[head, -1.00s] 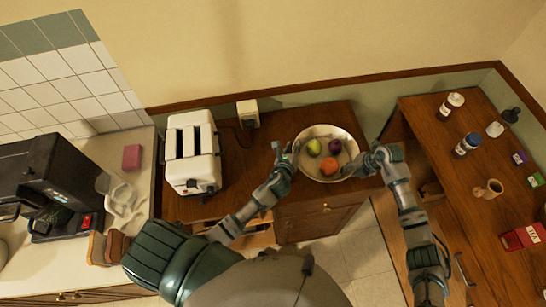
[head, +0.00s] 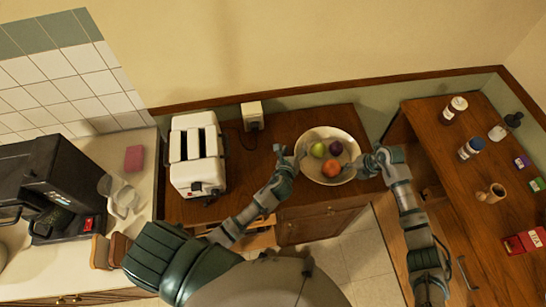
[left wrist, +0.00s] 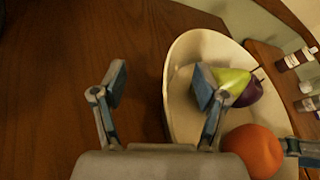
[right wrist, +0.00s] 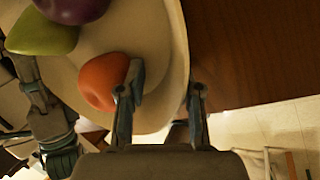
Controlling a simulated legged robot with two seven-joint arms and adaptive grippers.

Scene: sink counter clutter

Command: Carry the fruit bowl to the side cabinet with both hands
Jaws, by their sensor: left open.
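The cream fruit bowl (head: 348,176) stands upright on the wooden counter, holding a green pear (head: 318,150), a purple fruit (head: 336,147) and an orange (head: 331,168). My left gripper (head: 290,157) is open at the bowl's left rim. In the left wrist view its fingers (left wrist: 160,85) are apart, one over the bowl's inside and one outside. My right gripper (head: 371,160) is at the right rim. In the right wrist view its fingers (right wrist: 163,90) straddle the rim, the inner one beside the orange; whether they pinch the wall is unclear. The side cabinet (head: 450,172) is probably the wooden unit at right.
A white toaster (head: 197,155) stands left of the bowl, near a small white box (head: 252,115). The right-hand unit holds bottles (head: 470,146), a wooden mug (head: 491,194) and a red box (head: 525,241) along its far side. Its near left top is clear. A gap separates it from the counter.

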